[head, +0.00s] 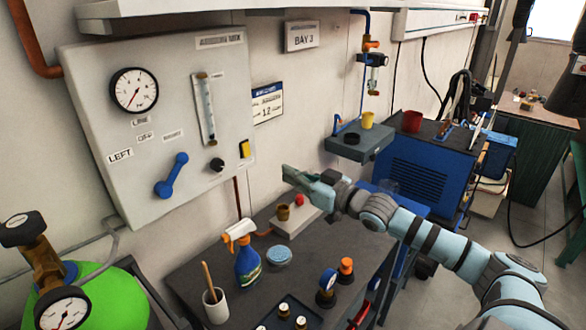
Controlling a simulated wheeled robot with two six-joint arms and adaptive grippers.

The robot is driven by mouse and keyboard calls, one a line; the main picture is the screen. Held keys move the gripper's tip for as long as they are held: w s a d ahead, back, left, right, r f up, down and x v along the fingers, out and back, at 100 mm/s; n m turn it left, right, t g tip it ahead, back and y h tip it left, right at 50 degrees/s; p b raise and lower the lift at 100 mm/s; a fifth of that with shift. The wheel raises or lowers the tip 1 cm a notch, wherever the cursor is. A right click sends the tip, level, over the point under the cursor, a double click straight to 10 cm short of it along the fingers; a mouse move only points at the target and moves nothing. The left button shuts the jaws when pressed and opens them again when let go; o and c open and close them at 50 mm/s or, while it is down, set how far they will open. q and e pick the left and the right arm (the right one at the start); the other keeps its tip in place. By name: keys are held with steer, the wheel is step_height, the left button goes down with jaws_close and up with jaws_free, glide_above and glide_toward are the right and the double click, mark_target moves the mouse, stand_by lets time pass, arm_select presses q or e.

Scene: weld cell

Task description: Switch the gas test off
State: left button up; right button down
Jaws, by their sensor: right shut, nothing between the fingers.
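The grey gas panel (90,75) hangs on the wall at the left. It bears a yellow switch with a dark edge (244,148) near its right side; which way it is set is too small to tell. A black knob (217,164) sits left of it. A blue lever (172,175) slants up and right, below labels reading LEFT, OFF and apparently RIGHT. A glass flow tube (206,108) and a round gauge (134,90) are above. My right gripper (288,172) is shut and empty, in front of the wall, right of the yellow switch and apart from it. My left gripper is out of view.
Below the right gripper, a bench (190,270) holds a small box with a red button (299,200), a spray bottle (247,262), a white cup (216,308) and a blue-topped tub (279,256). A green cylinder (110,300) stands at lower left. A blue machine (415,175) is at right.

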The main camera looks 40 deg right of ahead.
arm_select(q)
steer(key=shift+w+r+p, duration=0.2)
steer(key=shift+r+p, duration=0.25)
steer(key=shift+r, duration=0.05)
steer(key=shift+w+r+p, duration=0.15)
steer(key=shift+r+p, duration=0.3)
arm_select(e)
steer(key=m, duration=0.6)
steer(key=r+m, duration=0.1)
steer(key=m, duration=0.5)
steer(key=r+m+g, duration=0.1)
steer(key=m, duration=0.5)
steer(key=shift+d, duration=0.25)
